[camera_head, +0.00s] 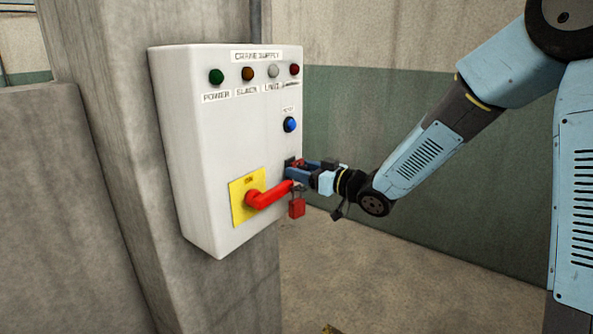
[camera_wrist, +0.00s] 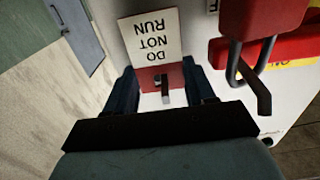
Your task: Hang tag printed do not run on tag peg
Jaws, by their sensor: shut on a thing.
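The tag printed DO NOT RUN (camera_wrist: 151,37) is white with black letters and a red end, and reads upside down in the wrist view. My gripper (camera_wrist: 162,78) is shut on the tag's red end, one dark finger on each side. A short grey peg-like piece (camera_wrist: 165,92) shows at the red end; I cannot tell if it passes through the tag. In the head view my gripper (camera_head: 297,171) is at the right side of the panel's front, just above the red handle's end. The tag is mostly hidden there by the fingers.
The white crane supply box (camera_head: 222,150) has several lamps on top and a blue button (camera_head: 290,124). A red rotary handle (camera_head: 268,196) on a yellow plate (camera_head: 238,202) carries a red padlock (camera_head: 297,206) close below my gripper. Open floor lies to the right.

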